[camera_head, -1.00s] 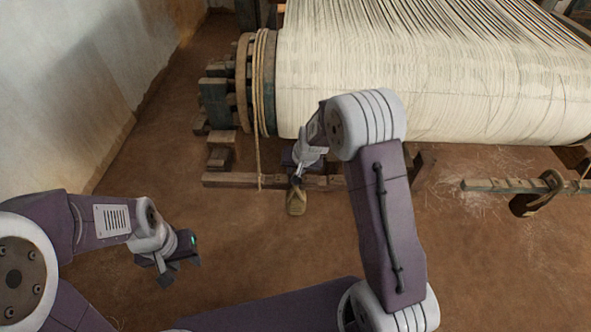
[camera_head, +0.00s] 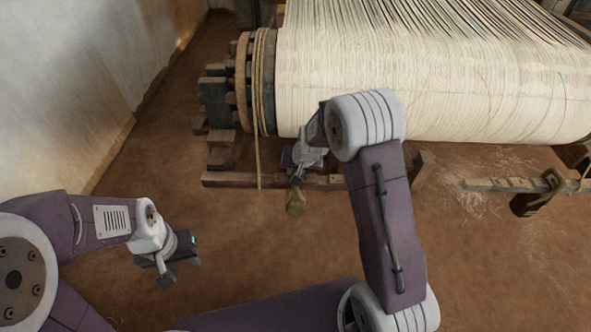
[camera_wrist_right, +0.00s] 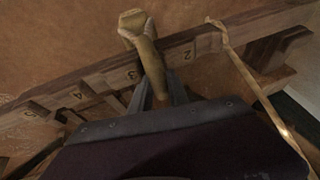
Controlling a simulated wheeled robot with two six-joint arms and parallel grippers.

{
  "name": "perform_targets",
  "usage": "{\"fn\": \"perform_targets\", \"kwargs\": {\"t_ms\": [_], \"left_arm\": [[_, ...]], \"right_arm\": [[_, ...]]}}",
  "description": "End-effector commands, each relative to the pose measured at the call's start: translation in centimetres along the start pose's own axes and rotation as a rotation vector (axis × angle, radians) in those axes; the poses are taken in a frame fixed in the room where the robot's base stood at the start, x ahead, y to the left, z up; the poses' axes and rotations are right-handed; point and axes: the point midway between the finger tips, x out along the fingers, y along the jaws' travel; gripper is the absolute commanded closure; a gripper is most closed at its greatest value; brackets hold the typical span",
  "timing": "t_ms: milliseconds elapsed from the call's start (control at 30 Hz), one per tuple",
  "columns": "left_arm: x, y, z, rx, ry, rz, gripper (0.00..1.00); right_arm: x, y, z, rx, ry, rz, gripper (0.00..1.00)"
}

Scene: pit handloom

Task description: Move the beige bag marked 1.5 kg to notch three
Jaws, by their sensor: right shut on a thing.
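The beige bag (camera_head: 296,203) hangs just in front of the notched wooden rail (camera_head: 228,180) below the cloth roll. In the right wrist view, the bag (camera_wrist_right: 133,22) lies beyond the rail (camera_wrist_right: 103,80), and its neck or strap crosses the rail between the numbers 2 and 3. My right gripper (camera_head: 297,180) is shut on this strap; its fingers also show in the right wrist view (camera_wrist_right: 160,97). No weight mark is readable. Numbers 2 to 5 show on the rail. My left gripper (camera_head: 180,272) is open and empty, low at the left.
A tan rope (camera_head: 258,160) hangs from the roll's end to the rail; in the right wrist view the rope (camera_wrist_right: 240,68) lies beside number 2. A dark brown bag (camera_head: 527,203) hangs on another rail (camera_head: 490,185) at the right. The floor in front is clear.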

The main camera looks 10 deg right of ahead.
Motion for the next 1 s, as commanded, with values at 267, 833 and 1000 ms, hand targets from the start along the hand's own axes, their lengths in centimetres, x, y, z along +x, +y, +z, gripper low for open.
{"fn": "perform_targets", "kwargs": {"t_ms": [267,833,1000], "left_arm": [[0.0,0.0,0.0,0.000,0.000,0.000,0.64],[-3.0,0.1,-0.3,0.000,0.000,0.000,0.64],[-3.1,0.1,-0.3,0.000,0.000,0.000,0.64]], "right_arm": [[0.1,0.0,0.1,0.000,-0.001,0.000,0.54],[-8.3,-0.1,-0.1,-0.001,0.000,0.000,0.54],[-9.1,0.0,0.0,-0.001,0.000,0.000,0.54]]}}
